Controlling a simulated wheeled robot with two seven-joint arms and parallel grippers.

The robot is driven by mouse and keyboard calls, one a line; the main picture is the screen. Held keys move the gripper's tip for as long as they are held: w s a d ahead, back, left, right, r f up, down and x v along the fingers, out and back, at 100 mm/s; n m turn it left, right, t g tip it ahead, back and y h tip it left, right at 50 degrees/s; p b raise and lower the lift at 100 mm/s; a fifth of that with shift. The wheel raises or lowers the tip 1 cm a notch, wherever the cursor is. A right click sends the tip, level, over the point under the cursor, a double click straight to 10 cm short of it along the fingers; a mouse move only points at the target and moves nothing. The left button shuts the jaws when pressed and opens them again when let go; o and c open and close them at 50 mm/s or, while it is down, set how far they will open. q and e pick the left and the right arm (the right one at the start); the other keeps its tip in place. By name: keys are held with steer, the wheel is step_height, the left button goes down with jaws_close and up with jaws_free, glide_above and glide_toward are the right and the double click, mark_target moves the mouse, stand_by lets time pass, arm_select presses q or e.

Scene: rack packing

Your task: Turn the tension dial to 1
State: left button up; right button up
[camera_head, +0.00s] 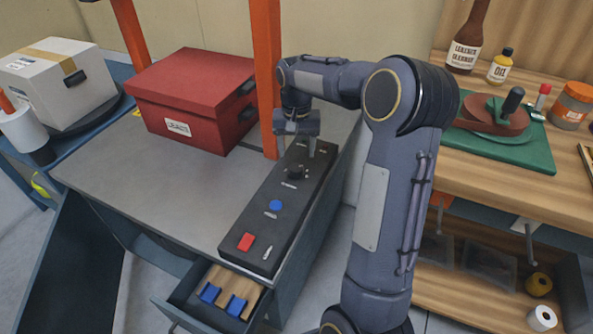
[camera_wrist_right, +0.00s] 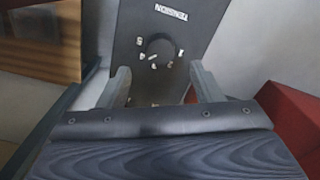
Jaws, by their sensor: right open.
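The black control panel (camera_head: 258,218) lies along the right side of the grey table. Its dark tension dial (camera_head: 295,172) sits toward the far end, and in the right wrist view the round dial (camera_wrist_right: 160,50) shows with a "TENSION" label and small white numbers around it. The pointer's setting is too blurred to tell. My right gripper (camera_head: 296,150) is over the far end of the panel. In the right wrist view my right gripper (camera_wrist_right: 160,82) has its fingers apart on either side of the dial, with nothing held. My left gripper is not in view.
The panel also has a blue button (camera_head: 275,205) and a red button (camera_head: 245,242). A red lidded box (camera_head: 190,105) stands left of an orange post (camera_head: 267,75). An open drawer (camera_head: 190,313) juts out below the panel. A wooden workbench (camera_head: 565,190) is at the right.

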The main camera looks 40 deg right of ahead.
mark_target(296, 167)
step_height(296, 167, down, 6)
steer(key=shift+a+b, duration=0.1)
steer(key=shift+b, duration=0.6)
steer(key=shift+c, duration=0.2)
steer(key=c, duration=0.9)
